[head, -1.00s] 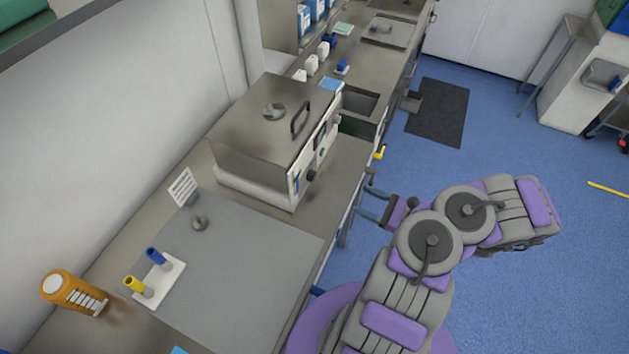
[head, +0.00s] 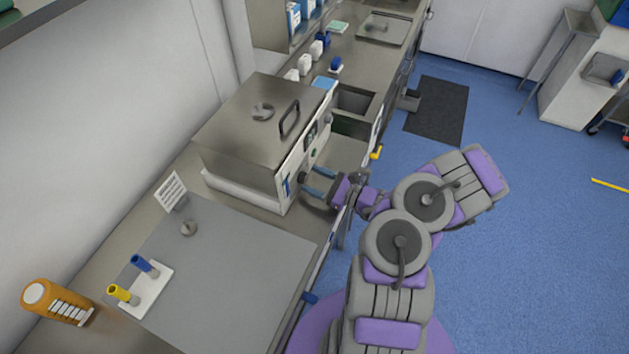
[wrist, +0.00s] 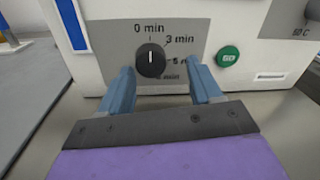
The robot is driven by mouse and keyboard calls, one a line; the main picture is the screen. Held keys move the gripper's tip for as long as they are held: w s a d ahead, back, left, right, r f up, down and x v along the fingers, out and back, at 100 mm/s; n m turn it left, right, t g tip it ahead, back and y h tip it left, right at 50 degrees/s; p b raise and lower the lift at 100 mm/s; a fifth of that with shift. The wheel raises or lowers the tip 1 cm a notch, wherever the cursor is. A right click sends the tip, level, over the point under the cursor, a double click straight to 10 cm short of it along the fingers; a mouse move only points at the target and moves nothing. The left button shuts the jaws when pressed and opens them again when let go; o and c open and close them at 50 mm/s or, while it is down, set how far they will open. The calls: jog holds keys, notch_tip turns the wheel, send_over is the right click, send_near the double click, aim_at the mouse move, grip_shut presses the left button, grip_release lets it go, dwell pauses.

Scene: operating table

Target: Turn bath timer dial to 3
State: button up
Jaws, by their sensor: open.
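The bath (head: 245,140) is a steel-lidded box with a white front panel on the counter. Its black timer dial (wrist: 151,60) shows in the wrist view, with its white pointer line up toward "0 min". The "3 min" mark is to its upper right; the lower marks are partly hidden by my fingers. My gripper (wrist: 165,85) is open, with one blue finger on each side below the dial, and nothing between them. In the head view my gripper (head: 318,182) is close to the bath's front panel. I cannot tell whether the fingers touch the panel.
A green GO button (wrist: 228,56) sits right of the dial, close to the right finger. A grey mat (head: 225,255) with a tube holder (head: 150,290) and an orange bottle (head: 55,300) lie to the left. A sink (head: 355,103) is behind the bath.

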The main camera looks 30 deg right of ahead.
jog(key=shift+w+a+r, duration=0.1)
jog(key=shift+a+r, duration=0.05)
jog(key=shift+a, duration=1)
jog(key=shift+c, duration=1)
jog(key=shift+d, duration=0.2)
jog(key=c, duration=0.3)
jog(key=shift+d, duration=0.5)
jog(key=c, duration=0.3)
jog(key=shift+c, duration=0.8)
jog(key=shift+a, duration=0.2)
jog(key=shift+c, duration=0.4)
